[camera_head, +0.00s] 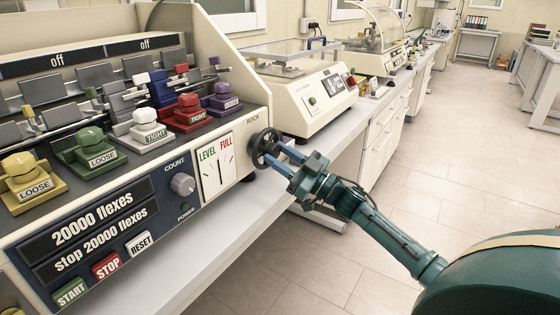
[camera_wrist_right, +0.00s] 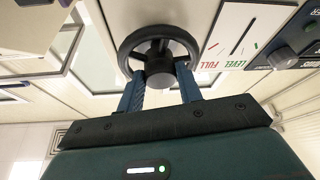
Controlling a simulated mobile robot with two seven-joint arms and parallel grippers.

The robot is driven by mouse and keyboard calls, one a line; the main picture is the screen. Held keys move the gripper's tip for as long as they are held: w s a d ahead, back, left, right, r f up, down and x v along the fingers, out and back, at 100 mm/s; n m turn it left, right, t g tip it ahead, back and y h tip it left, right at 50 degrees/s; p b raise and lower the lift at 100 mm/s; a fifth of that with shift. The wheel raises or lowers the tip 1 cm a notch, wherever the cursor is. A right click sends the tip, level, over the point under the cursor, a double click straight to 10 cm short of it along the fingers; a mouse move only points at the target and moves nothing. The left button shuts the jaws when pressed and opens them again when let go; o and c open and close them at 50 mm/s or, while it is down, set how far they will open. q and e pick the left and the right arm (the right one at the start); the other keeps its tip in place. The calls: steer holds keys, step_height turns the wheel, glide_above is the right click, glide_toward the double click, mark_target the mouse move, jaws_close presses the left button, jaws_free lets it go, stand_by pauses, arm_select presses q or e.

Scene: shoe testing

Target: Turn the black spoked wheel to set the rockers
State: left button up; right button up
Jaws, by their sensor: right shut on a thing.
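The black spoked wheel (camera_head: 266,148) sits on the right end of the cream flexing machine, beside the word ROCK. In the right wrist view the wheel (camera_wrist_right: 160,42) is face-on, with its hub and spokes showing. The LEVEL/FULL rocker gauge (camera_head: 217,172) is just left of the wheel, with a dark pointer line near upright. My left gripper is not in view.
The machine's front panel has a COUNT knob (camera_head: 182,185), a display (camera_head: 100,220) and START, STOP and RESET buttons. Several coloured clamps stand on its top. A second machine (camera_head: 310,95) is behind the wheel. Open floor (camera_head: 400,160) lies to the right.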

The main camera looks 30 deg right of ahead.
steer(key=shift+d+n+g+y+b, duration=0.1)
steer(key=shift+n+g+y+b, duration=0.35)
steer(key=shift+n, duration=1.15)
steer(key=shift+d+n+g+y+b, duration=0.15)
steer(key=shift+n+g+y, duration=0.5)
steer(key=shift+n, duration=0.95)
steer(key=shift+r, duration=0.1)
steer(key=o, duration=1)
steer(key=b+v, duration=0.1)
steer(key=v, duration=1.2)
steer(key=shift+d+r, duration=0.1)
